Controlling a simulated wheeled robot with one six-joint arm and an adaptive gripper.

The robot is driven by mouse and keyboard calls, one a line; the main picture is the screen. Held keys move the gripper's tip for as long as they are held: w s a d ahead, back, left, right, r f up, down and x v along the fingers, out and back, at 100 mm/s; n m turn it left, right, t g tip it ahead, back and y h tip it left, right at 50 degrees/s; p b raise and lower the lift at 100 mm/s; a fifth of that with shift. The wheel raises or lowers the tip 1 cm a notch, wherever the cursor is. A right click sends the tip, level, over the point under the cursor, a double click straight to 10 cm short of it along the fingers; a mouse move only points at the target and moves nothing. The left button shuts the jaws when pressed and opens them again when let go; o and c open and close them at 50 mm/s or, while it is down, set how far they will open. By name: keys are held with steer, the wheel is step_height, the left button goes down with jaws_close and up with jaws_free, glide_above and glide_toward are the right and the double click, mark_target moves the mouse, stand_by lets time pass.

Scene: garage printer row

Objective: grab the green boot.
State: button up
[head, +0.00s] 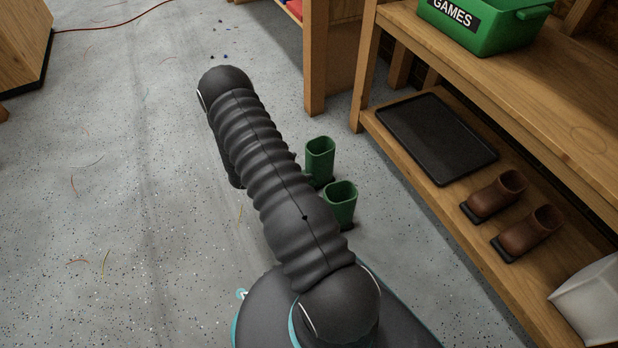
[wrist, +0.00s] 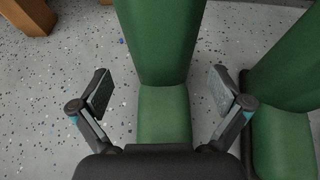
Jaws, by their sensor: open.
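Two green boots stand upright on the floor beside my arm in the head view: a farther green boot (head: 320,158) and a nearer green boot (head: 341,203). My arm hides part of them. In the wrist view my gripper (wrist: 158,88) is open, with one finger on each side of a green boot (wrist: 160,45). Its shaft rises at the top and its foot shows between the fingers, with gaps on both sides. The other green boot (wrist: 290,75) is at the right, just outside the right finger. My gripper is hidden in the head view.
A wooden bench (head: 545,85) stands at the right, with a green bin (head: 480,22) marked GAMES on top. Its lower shelf holds a black tray (head: 437,137) and two brown boots, one here (head: 497,194). A white container (head: 590,300) is at lower right. Floor at left is mostly clear.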

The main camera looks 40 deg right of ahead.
mark_target(308, 165)
steer(key=shift+x, duration=1.75)
steer(key=shift+s, duration=0.15)
steer(key=c, duration=1.7)
